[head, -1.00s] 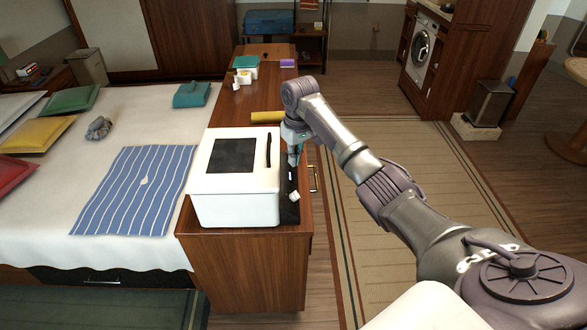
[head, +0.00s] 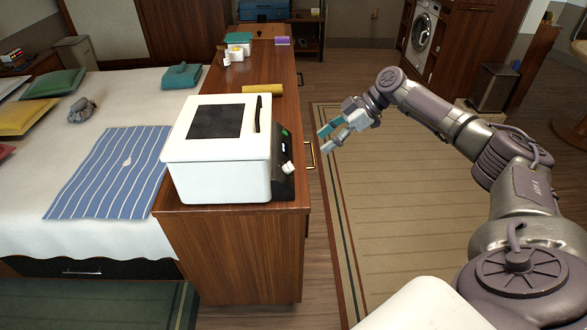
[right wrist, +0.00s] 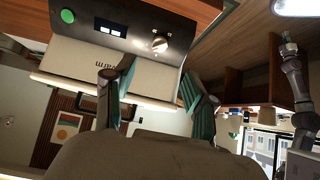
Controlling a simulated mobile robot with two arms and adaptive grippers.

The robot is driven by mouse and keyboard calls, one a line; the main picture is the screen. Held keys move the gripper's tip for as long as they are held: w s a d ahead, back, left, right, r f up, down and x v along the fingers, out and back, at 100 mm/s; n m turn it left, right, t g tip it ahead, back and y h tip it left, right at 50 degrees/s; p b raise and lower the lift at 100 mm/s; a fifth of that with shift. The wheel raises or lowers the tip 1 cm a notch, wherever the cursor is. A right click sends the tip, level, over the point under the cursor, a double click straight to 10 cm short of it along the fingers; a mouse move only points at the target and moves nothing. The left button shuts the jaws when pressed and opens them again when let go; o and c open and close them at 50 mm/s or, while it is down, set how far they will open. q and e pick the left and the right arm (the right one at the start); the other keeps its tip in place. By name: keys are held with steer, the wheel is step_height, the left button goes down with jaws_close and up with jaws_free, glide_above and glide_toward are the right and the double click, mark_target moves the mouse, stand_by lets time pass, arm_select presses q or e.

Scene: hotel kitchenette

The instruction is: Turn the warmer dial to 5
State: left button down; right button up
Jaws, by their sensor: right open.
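The warmer (head: 222,173) is a white box with a dark lid window on the near end of the wooden cabinet. Its dark control panel (head: 282,183) faces right, with a pale dial (head: 288,168) and a green button (head: 285,133). In the right wrist view the dial (right wrist: 160,44) sits beside a small lit display (right wrist: 110,28); I cannot read its number or the dial setting. My right gripper (head: 324,140) is open and empty, to the right of the panel and apart from it. Its fingers (right wrist: 148,85) also show in the right wrist view. My left gripper is not visible.
A yellow roll (head: 262,89) lies behind the warmer on the cabinet top (head: 285,105). A brass handle (head: 310,155) sticks out from the cabinet's right side. The bed (head: 120,100) is on the left. The rug (head: 390,220) to the right is clear.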

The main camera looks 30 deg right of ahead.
mark_target(289, 168)
steer(key=p+x, duration=0.2)
steer(key=x, duration=0.9)
steer(key=shift+a, duration=0.15)
steer(key=shift+p+x, duration=0.35)
steer(key=shift+x, duration=0.45)
steer(key=shift+c, duration=0.2)
